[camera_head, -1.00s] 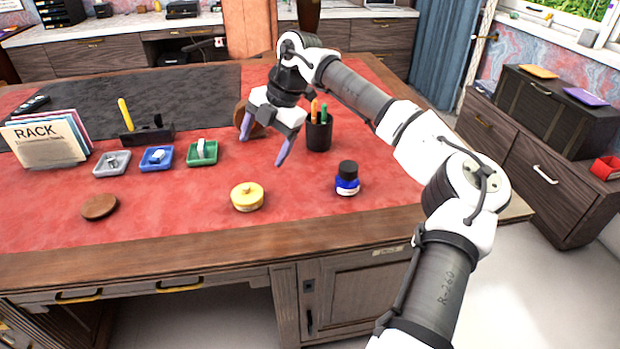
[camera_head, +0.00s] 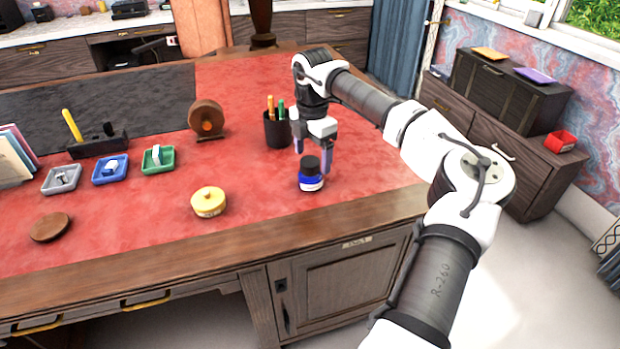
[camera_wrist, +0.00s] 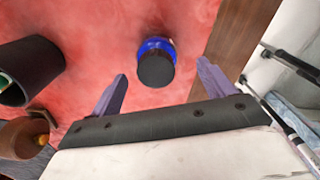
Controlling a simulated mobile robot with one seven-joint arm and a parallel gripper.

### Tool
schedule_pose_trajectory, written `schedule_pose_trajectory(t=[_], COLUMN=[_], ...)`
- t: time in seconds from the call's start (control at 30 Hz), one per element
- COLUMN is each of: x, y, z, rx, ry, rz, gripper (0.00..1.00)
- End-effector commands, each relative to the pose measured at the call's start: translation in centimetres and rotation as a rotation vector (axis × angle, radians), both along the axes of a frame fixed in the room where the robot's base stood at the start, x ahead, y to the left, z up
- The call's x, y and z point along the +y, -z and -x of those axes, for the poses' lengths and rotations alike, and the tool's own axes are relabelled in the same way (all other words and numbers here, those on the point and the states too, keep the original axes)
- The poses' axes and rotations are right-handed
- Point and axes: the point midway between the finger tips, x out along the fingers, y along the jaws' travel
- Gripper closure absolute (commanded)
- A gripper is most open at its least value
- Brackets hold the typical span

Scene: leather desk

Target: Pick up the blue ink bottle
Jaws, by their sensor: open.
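The blue ink bottle (camera_head: 311,181) stands upright on the red leather desk top, with a black cap and a pale label. In the wrist view the bottle (camera_wrist: 157,46) shows beyond the fingertips, between their lines but nearer the middle of the gap. My gripper (camera_head: 312,164) is open, pointing down just above and around the bottle's cap in the head view. Its two purple fingers also show in the wrist view (camera_wrist: 162,72), apart and empty. I cannot tell whether a finger touches the bottle.
A black pen cup (camera_head: 277,130) stands close behind left of the bottle; it also shows in the wrist view (camera_wrist: 30,68). A yellow round tin (camera_head: 208,203) sits to the left. The desk's wooden front edge (camera_head: 330,229) is near. Red leather right of the bottle is clear.

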Motion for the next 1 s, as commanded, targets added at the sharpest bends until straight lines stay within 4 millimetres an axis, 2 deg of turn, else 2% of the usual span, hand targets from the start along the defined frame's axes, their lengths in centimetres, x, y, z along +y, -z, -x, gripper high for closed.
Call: schedule_pose_trajectory(t=[0.3,0.63,1.0], x=[0.6,0.6,0.6], y=[4.3,5.0,5.0], z=[-0.3,-0.3,-0.3], rx=[0.003,0.001,0.001], ry=[0.000,-0.001,-0.001], rz=[-0.002,-0.001,-0.001], gripper=[0.19,0.20,0.69])
